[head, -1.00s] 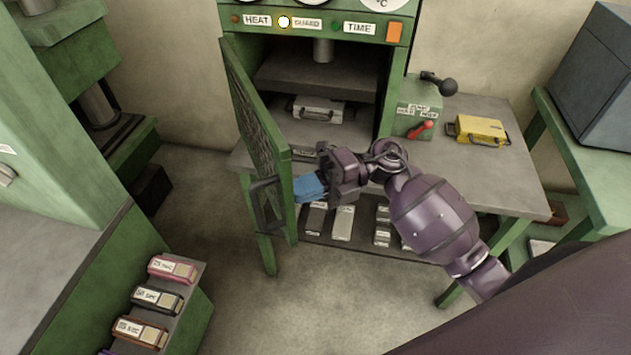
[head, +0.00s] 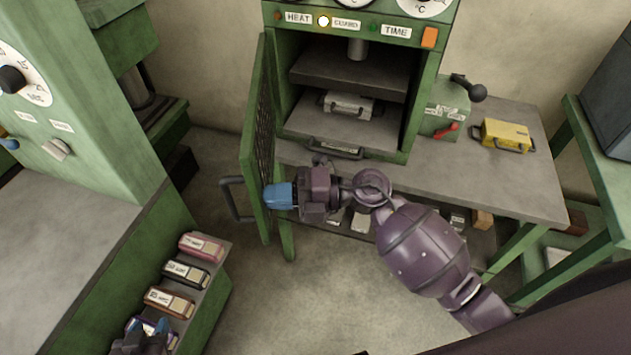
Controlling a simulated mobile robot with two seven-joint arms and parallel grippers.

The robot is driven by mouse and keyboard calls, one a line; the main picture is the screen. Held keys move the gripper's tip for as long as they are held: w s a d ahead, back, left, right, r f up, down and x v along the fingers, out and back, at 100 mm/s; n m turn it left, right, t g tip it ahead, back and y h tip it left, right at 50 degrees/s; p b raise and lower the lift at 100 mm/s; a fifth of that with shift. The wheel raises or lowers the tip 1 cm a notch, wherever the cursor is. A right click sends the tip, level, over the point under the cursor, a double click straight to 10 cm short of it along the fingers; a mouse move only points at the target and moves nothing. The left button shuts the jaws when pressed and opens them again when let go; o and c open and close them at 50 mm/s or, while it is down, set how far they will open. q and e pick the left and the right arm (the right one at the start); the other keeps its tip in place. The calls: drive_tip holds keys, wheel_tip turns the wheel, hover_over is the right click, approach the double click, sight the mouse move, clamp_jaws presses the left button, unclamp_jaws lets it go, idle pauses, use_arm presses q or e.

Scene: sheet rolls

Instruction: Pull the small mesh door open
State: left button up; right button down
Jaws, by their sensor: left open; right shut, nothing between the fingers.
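The small mesh door (head: 258,130), green-framed, stands swung wide open at the left of the green press and appears nearly edge-on. Its dark handle (head: 229,203) sticks out on the far left side. My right gripper (head: 270,197) is shut and empty. Its blue fingertips are at the inner side of the door's lower part and seem to touch it. My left gripper (head: 149,326) is at the bottom left, open, above the small rack of labelled blocks. Its lower part is cut off by the frame.
Inside the open press chamber (head: 345,130) a metal mould with a handle (head: 348,105) sits on the lower plate. A yellow case (head: 503,135) and a green lever box (head: 443,108) stand on the bench right of it. A green machine (head: 75,110) stands at the left. Floor between is clear.

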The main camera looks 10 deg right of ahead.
use_arm(q)
drive_tip(key=shift+w+r+p, duration=0.2)
drive_tip(key=shift+r+p, duration=0.4)
drive_tip(key=shift+r, duration=0.45)
use_arm(e)
drive_tip(key=w+a+t, duration=0.1)
drive_tip(key=w+a, duration=0.3)
drive_tip(key=a, duration=0.6)
drive_tip(key=w+a+m+t, duration=0.1)
drive_tip(key=w+a, duration=0.4)
drive_tip(key=a, duration=0.6)
drive_tip(key=shift+a+m+h, duration=0.25)
drive_tip(key=shift+m+h, duration=0.05)
use_arm(q)
drive_tip(key=shift+s, duration=0.15)
use_arm(e)
drive_tip(key=shift+w+d, duration=0.1)
